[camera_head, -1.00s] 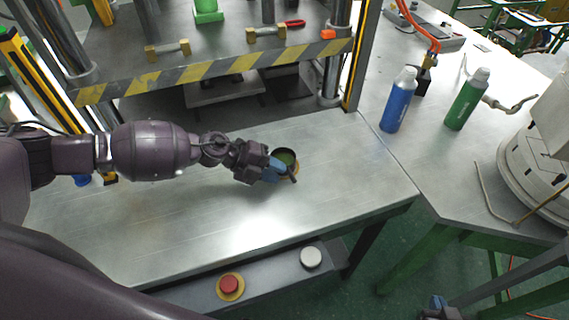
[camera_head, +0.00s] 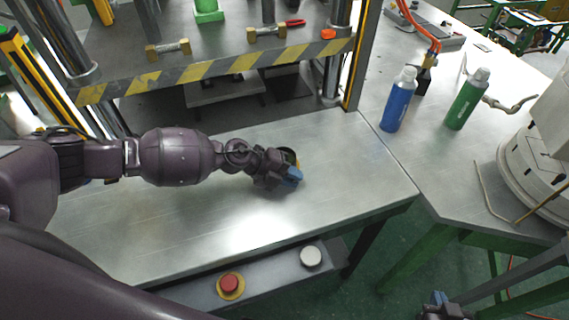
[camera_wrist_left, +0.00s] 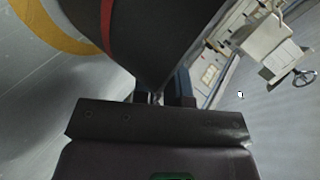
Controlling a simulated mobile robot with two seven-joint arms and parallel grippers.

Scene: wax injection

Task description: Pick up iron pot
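The iron pot (camera_head: 290,155) is a small dark round vessel on the steel table, mostly hidden behind my left gripper in the head view. My left gripper (camera_head: 291,176), with blue fingertips, is right at its near side. In the left wrist view a large dark shape with a red line, seemingly the pot (camera_wrist_left: 150,30), narrows down to the fingers (camera_wrist_left: 160,95). The fingers stand a little apart around its narrow end; whether they grip it is unclear. My right gripper (camera_head: 436,302) hangs low at the bottom right, away from the table, its opening too small to judge.
The steel table (camera_head: 150,235) is clear around the pot. A press with a striped beam (camera_head: 215,72) stands behind. A blue bottle (camera_head: 397,105) and a green bottle (camera_head: 466,100) are on the right-hand table. A red button (camera_head: 230,285) sits at the front.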

